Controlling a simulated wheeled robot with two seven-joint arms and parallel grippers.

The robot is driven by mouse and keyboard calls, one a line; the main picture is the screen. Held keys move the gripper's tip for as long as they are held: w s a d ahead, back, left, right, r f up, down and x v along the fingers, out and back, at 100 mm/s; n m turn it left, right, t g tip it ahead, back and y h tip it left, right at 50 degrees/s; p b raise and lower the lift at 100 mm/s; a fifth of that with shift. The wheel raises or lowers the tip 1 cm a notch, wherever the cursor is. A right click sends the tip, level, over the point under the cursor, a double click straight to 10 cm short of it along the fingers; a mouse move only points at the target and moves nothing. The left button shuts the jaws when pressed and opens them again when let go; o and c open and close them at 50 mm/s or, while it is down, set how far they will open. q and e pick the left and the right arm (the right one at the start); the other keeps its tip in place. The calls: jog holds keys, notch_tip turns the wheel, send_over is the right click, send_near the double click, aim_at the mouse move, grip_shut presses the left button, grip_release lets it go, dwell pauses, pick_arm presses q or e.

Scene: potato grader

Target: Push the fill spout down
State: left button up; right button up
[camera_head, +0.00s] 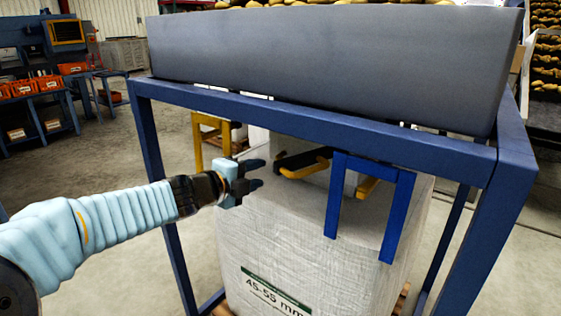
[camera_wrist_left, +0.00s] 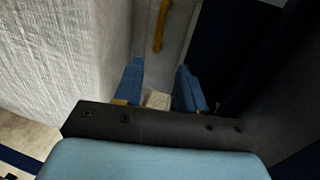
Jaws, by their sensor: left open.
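A dark flap with a yellow edge bar (camera_head: 304,162), which looks like the fill spout, sits under the blue frame, above the big white bag (camera_head: 290,235) marked 45-55 mm. My left gripper (camera_head: 258,174) is open and empty, just left of the flap and near the bag's top edge. It seems apart from the flap. In the left wrist view the two blue fingers (camera_wrist_left: 160,92) stand apart with nothing gripped between them. A yellow bar (camera_wrist_left: 160,25) shows beyond them, against a light grey surface. My right gripper is not in view.
The blue frame's top beam (camera_head: 320,128) and left leg (camera_head: 160,180) stand close around my left arm. A blue bracket (camera_head: 335,195) hangs to the right of the flap. Floor at the left is clear.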

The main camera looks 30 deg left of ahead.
pick_arm(q)
jog(key=b+x, duration=0.1)
jog(key=x, duration=1.2)
jog(key=shift+w+d+f, duration=0.15)
jog(key=shift+w+f, duration=0.05)
jog(key=shift+c, duration=0.4)
grip_shut()
